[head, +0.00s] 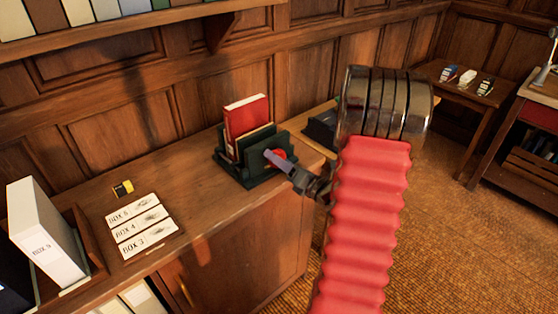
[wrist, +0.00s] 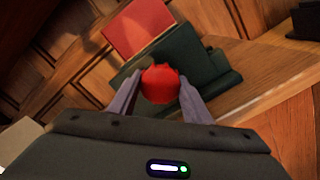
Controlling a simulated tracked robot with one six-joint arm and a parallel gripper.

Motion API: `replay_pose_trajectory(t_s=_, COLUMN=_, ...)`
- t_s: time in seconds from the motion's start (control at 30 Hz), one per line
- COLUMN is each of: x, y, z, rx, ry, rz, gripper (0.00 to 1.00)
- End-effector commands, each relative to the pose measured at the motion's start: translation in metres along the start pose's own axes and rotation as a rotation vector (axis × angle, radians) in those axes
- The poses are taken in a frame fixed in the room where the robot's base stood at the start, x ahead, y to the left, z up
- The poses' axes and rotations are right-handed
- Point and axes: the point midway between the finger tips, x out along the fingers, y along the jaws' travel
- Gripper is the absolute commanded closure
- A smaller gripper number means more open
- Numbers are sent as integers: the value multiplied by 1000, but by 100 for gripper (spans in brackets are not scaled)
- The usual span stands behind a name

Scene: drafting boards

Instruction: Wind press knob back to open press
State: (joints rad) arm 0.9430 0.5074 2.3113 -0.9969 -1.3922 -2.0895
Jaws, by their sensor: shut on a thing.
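The press (head: 242,176) is a dark green frame on the wooden cabinet top, with a red book (head: 246,115) standing upright in it. The press also shows in the wrist view (wrist: 190,58), with the red book (wrist: 138,28) behind it. The round red knob (wrist: 161,84) is on the press's near face; in the head view the knob (head: 279,153) is partly covered by a finger. My gripper (wrist: 160,88) is shut on the knob, one grey finger on each side. In the head view my gripper (head: 272,156) reaches the press from the right.
Boxes labelled BOX 3 (head: 148,240), BOX 4 and BOX 5 lie left of the press, near a small yellow and black item (head: 123,188). A white BOX 9 (head: 45,235) stands at far left. A dark object (head: 320,131) sits right of the press. A side table (head: 470,92) stands at back right.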

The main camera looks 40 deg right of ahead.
Motion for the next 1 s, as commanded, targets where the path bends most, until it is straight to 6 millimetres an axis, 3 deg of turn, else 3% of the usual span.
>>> replay_pose_trajectory(t_s=0.63, x=-1, y=-2, z=-5, rx=-476, ry=11, rz=-5, gripper=77)
replay_pose_trajectory(t_s=1.0, x=-1, y=-2, z=-4, rx=-518, ry=10, rz=-5, gripper=77)
